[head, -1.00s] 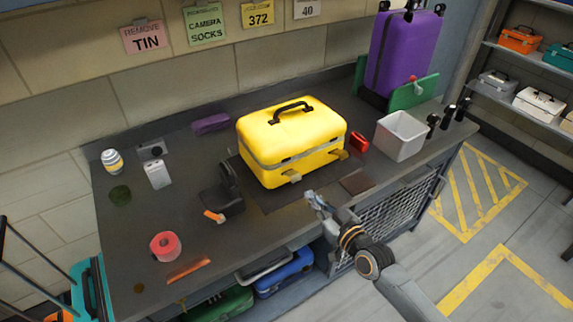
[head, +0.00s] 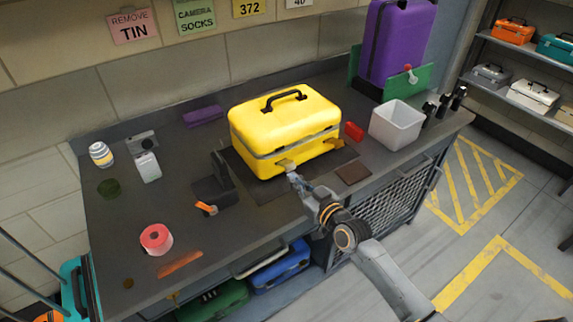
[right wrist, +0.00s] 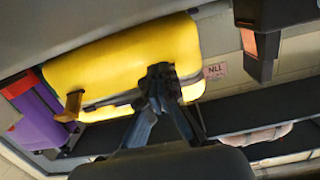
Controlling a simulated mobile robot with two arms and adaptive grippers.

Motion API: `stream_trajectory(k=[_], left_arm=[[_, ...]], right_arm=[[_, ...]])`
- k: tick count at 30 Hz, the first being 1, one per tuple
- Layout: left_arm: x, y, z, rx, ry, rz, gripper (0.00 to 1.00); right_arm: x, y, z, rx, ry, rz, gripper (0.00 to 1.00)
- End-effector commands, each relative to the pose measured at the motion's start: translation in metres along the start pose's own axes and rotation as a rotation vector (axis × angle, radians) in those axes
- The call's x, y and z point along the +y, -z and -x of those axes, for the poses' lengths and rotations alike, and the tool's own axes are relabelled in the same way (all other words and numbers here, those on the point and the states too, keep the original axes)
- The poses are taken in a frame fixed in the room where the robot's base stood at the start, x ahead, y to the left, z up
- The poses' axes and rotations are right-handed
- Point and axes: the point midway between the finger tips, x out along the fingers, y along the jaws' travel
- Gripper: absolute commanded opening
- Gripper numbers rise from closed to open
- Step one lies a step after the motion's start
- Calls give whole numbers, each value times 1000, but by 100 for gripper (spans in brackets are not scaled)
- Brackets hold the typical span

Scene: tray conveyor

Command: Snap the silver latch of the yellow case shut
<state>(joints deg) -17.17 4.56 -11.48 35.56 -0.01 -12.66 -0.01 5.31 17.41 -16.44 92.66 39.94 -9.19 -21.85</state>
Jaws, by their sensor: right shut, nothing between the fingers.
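The yellow case (head: 285,112) stands on a dark mat on the workbench with its lid down and black handle on top. Two latches stick out from its front: a left latch (head: 285,162) and a right latch (head: 334,143). Both look tan or dull metal, so I cannot tell which is silver. My right gripper (head: 293,171) is shut and empty, its tips at the left latch; contact is unclear. In the right wrist view, which is upside down, the gripper (right wrist: 160,75) overlaps the case front and hides that latch. The other latch (right wrist: 73,105) sticks out. My left gripper is out of view.
A black stand (head: 213,185) is left of the case. A red object (head: 354,131), a brown pad (head: 353,173) and a white bin (head: 396,126) are right of it. A purple suitcase (head: 395,40) stands behind. The bench front left holds pink tape (head: 156,239).

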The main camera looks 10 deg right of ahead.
Motion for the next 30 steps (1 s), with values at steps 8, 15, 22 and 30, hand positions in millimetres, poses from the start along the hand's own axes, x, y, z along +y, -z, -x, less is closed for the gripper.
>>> stream_trajectory(k=[8, 15, 22, 30], left_arm=[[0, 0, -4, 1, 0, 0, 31], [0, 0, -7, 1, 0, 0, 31], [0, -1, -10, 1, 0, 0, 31], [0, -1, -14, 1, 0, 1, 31]], right_arm=[[0, 1, -12, 1, 0, -1, 0], [0, 2, -21, 1, 0, 0, 0], [0, 2, -30, 0, 0, 0, 0], [0, 4, -41, 0, 1, -1, 0]])
